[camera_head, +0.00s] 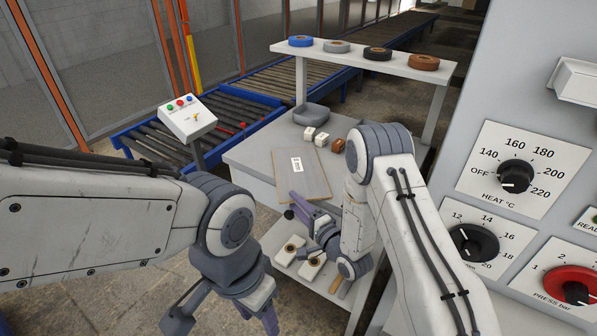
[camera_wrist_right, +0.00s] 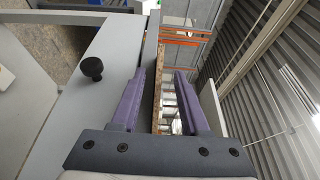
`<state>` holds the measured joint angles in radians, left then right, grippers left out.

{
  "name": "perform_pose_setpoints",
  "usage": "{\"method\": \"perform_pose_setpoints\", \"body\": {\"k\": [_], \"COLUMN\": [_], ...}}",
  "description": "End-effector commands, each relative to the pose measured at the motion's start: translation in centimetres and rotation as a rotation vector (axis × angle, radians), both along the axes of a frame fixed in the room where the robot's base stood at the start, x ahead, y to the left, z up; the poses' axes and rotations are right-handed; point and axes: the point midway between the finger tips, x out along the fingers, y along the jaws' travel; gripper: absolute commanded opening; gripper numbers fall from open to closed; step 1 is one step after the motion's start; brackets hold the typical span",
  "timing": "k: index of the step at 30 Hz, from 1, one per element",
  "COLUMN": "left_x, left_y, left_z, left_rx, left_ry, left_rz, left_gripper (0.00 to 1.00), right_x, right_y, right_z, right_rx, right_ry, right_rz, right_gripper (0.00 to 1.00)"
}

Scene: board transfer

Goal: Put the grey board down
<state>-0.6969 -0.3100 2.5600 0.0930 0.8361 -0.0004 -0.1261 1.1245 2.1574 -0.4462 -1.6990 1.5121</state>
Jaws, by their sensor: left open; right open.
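The grey board (camera_head: 315,178) lies flat on the grey worktop (camera_head: 262,138), with a white label on its upper face. My right gripper (camera_head: 302,207) is open at the board's near edge. In the right wrist view its purple fingers (camera_wrist_right: 160,74) stand apart, one on each side of a thin brown edge (camera_wrist_right: 160,85) that looks like the board's; I cannot tell whether either finger touches it. My left gripper (camera_head: 224,318) is open and empty, low in front and away from the board; its fingers are partly cut off by the frame.
A raised shelf (camera_head: 350,51) holds several tape rolls. A dark knob (camera_wrist_right: 92,68) sticks out beside the right gripper. A control panel (camera_head: 530,170) stands at right, a roller conveyor (camera_head: 255,88) behind.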

Motion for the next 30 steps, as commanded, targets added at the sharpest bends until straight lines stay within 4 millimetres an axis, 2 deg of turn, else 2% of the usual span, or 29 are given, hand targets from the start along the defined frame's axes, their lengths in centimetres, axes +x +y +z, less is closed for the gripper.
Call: {"method": "perform_pose_setpoints", "body": {"k": [12, 20, 21, 23, 24, 25, 30], "left_x": [0.0, 0.0, 0.0, 0.0, 0.0, 0.0, 0.0], "left_y": [0.0, 0.0, 0.0, 0.0, 0.0, 0.0, 0.0], "left_z": [1.2, 1.1, 1.1, 1.1, 1.1, 1.1, 1.1], "left_rx": [0.000, 0.000, 0.000, 0.000, 0.000, 0.000, 0.000], "left_ry": [0.000, 0.000, 0.000, 0.000, 0.000, 0.000, 0.000], "left_rz": [0.000, 0.000, 0.000, 0.000, 0.000, 0.000, 0.000], "left_gripper": [0.50, 0.50, 0.50, 0.50, 0.50, 0.50, 0.50], "right_x": [4.5, 4.9, 4.9, 4.9, 4.9, 4.9, 4.9], "right_y": [2.3, 2.4, 2.4, 2.4, 2.4, 2.4, 2.4], "right_z": [-0.1, -0.2, -0.2, -0.2, -0.2, -0.2, -0.2], "right_rx": [-0.002, -0.002, -0.002, -0.002, -0.002, -0.002, -0.003], "right_ry": [-0.001, 0.001, 0.001, 0.001, 0.001, 0.001, 0.001], "right_rz": [0.002, 0.000, 0.000, 0.000, 0.000, 0.000, 0.000], "right_gripper": [0.45, 0.45, 0.41, 0.18, 0.03, 0.00, 0.00]}}
